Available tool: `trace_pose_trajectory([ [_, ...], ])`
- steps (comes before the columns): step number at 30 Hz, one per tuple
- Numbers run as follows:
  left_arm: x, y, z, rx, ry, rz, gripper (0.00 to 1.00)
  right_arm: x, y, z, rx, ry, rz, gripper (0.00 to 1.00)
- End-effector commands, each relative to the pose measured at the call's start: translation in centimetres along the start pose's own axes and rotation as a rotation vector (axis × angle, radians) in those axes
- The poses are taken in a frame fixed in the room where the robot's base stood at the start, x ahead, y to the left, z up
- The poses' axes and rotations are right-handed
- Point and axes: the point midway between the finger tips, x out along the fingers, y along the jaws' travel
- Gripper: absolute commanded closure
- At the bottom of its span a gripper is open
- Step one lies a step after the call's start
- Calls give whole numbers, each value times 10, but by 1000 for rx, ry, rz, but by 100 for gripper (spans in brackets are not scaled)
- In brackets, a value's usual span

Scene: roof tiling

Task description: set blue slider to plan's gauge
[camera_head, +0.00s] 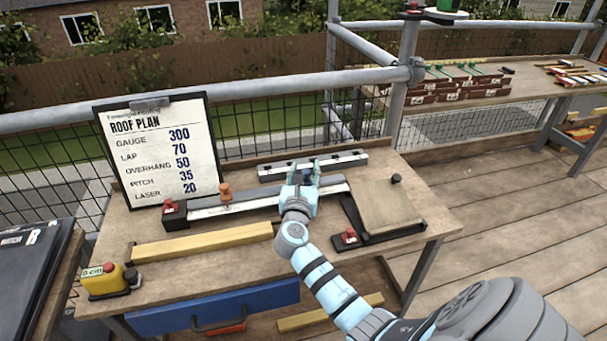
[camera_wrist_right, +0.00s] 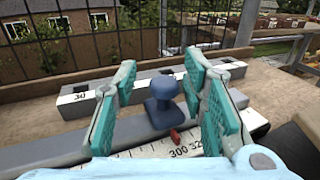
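The plan board (camera_head: 160,150) reads GAUGE 300. The blue slider (camera_wrist_right: 164,100) shows in the right wrist view as a blue knob on a grey rail (camera_wrist_right: 100,150). Its red pointer (camera_wrist_right: 175,136) stands close above the printed 300 on the white scale; the exact mark is too small to read. My right gripper (camera_wrist_right: 163,85) is open, with one green finger on each side of the knob and gaps visible. In the head view my right gripper (camera_head: 303,172) is over the right part of the rail and hides the slider. My left gripper is not in view.
An orange knob (camera_head: 225,192) and a block with a red button (camera_head: 174,214) are on the rail's left part. Another grey bar (camera_head: 340,158) lies behind. A hinged board (camera_head: 385,205) is at right, a yellow strip (camera_head: 200,243) and yellow gauge (camera_head: 103,281) in front.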

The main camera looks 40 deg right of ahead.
Motion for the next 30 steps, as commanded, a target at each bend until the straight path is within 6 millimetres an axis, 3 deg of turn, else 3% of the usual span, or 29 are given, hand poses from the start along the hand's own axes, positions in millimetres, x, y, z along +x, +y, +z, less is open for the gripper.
trace_pose_trajectory([
  [5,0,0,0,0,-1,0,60,-25,1,-1,3,3,2,62],
  [12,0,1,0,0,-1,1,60,-91,2,-2,3,5,3,62],
  [15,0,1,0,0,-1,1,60,-110,2,-1,2,4,2,62],
  [19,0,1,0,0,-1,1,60,-120,1,0,0,2,2,62],
  [30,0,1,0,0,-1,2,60,-120,2,0,0,0,2,62],
])
